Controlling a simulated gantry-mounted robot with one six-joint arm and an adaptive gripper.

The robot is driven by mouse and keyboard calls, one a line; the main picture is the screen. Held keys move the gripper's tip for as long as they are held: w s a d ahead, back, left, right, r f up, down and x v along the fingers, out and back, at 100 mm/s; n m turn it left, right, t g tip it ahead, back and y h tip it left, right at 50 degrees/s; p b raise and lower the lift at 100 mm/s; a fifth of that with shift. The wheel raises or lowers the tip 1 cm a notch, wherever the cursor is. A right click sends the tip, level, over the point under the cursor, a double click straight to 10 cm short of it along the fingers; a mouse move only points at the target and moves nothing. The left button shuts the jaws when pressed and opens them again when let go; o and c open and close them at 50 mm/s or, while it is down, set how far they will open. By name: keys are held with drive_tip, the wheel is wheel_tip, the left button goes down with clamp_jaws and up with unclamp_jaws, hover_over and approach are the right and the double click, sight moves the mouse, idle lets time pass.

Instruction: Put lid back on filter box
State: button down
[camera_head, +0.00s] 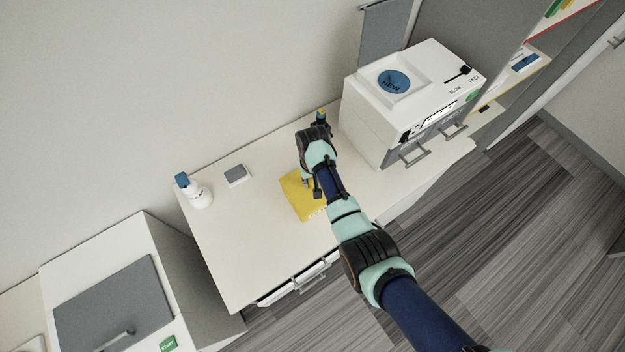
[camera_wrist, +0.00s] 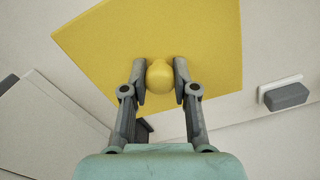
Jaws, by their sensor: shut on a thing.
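The yellow lid (camera_wrist: 205,45) is a flat square plate with a round yellow knob (camera_wrist: 160,80) near its middle. My gripper (camera_wrist: 160,82) has one finger on each side of the knob and is shut on it. In the head view the yellow lid (camera_head: 298,198) is over the middle of the counter, with my gripper (camera_head: 312,190) at its upper right part and my arm covering some of its right side. I cannot make out the filter box under the lid in either view, nor whether the lid is resting on something or lifted.
A white machine (camera_head: 412,112) with a blue round mark stands to the right on the counter (camera_head: 250,240). A white bottle (camera_head: 199,196) and a small grey-topped block (camera_head: 236,175) stand left.

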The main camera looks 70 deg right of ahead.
drive_tip(key=shift+f, duration=0.5)
idle(1.2)
drive_tip(key=shift+c, duration=1.7)
unclamp_jaws()
wheel_tip(320, 180, up, 7)
drive_tip(key=p, duration=0.7)
drive_tip(key=shift+r, duration=0.1)
clamp_jaws()
